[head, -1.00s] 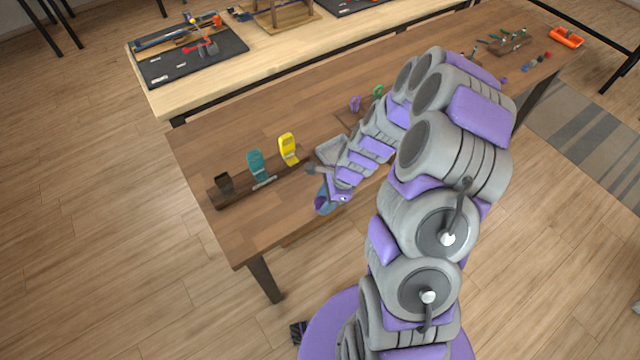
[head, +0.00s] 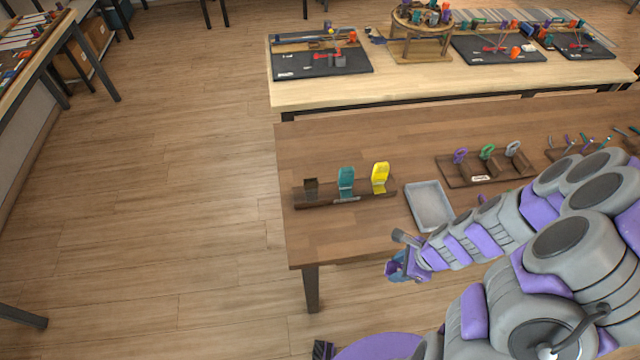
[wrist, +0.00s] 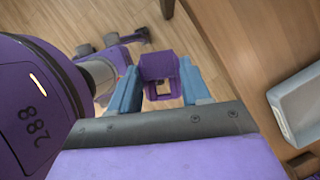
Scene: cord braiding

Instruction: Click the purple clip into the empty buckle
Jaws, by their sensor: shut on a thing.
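My gripper (head: 401,266) is shut on the purple clip (wrist: 158,67). In the wrist view the clip sits between the two blue fingers and shows a square opening. In the head view the purple clip (head: 391,271) is small at the arm's tip, near the table's front edge. The dark empty buckle (head: 311,186) stands at the left end of a wooden rack (head: 331,199), up and left of my gripper. A teal clip (head: 346,178) and a yellow clip (head: 380,174) stand upright in the rack to its right.
A grey tray (head: 429,206) lies between the rack and my arm. A wooden holder (head: 462,176) with purple, green and grey looped pieces stands to the right. The brown table (head: 330,238) is bare in front of the rack. Its left end is open to the floor.

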